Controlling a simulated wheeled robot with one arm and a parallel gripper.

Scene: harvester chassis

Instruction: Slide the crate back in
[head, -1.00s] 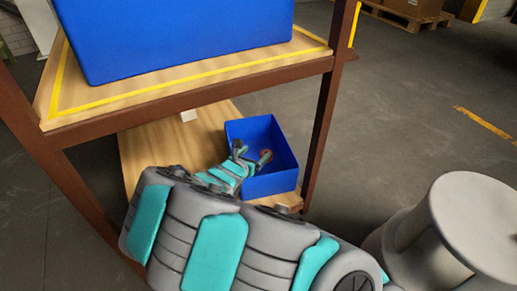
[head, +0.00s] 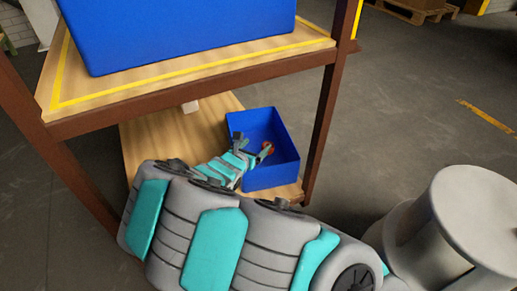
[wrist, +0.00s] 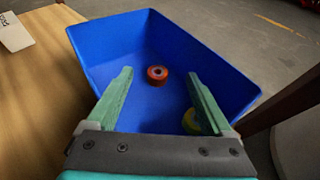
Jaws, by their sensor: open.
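A small open blue crate (head: 271,176) sits on the lower wooden shelf (head: 150,145), at its right end by the brown post. My gripper (head: 253,143) reaches in from the crate's left side, fingers apart, with the tips over the crate's opening. In the wrist view, both green fingers (wrist: 159,74) stand open in front of the crate interior (wrist: 110,50). Nothing is between them in a grip. A red roll (wrist: 157,75) lies on the crate floor. A yellow-green roll (wrist: 191,122) is partly hidden by the right finger. The crate's near wall is mostly hidden by my gripper.
A large blue crate (head: 180,35) stands on the upper shelf (head: 200,75), above the lower one. A brown post (head: 325,120) rises right of the small crate.

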